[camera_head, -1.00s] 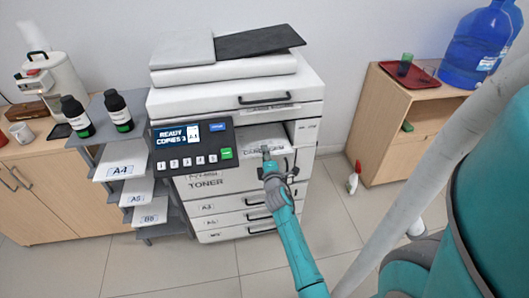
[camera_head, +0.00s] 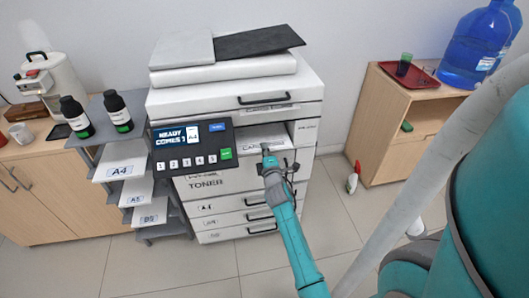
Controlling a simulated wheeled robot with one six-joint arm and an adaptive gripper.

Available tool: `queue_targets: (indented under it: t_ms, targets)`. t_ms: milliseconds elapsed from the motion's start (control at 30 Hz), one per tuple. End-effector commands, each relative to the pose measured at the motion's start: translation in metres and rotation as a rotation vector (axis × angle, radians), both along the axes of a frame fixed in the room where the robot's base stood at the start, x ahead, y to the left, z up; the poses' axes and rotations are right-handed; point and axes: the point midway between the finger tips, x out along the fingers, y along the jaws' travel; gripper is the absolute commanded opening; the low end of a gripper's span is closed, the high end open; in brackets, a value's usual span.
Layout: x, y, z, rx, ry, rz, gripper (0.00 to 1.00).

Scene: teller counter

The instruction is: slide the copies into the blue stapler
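White paper copies (camera_head: 252,142) with printed lettering lie in the copier's output slot, partly hidden by my gripper. My gripper (camera_head: 268,152) is at the front edge of the slot, at the sheet's near edge. Its fingers are small and dark here, so I cannot tell whether they are closed on the paper. I cannot make out a blue stapler in this view.
The copier (camera_head: 235,88) has a control panel (camera_head: 192,145) left of the slot. A shelf rack (camera_head: 88,143) with labelled paper and two dark bottles stands left. A wooden cabinet (camera_head: 375,105) with a red tray (camera_head: 420,76) and blue water jug (camera_head: 478,45) stands right. A spray bottle (camera_head: 353,178) is on the floor.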

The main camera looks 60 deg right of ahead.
Motion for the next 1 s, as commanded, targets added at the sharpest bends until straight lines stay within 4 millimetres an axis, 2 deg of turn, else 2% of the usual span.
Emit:
queue_targets:
  t_ms: [367, 1000]
  targets:
    - [-0.003, 0.004, 0.002, 0.001, 0.000, 0.000, 0.00]
    - [-0.053, 0.063, 0.029, 0.002, 0.001, 0.000, 0.00]
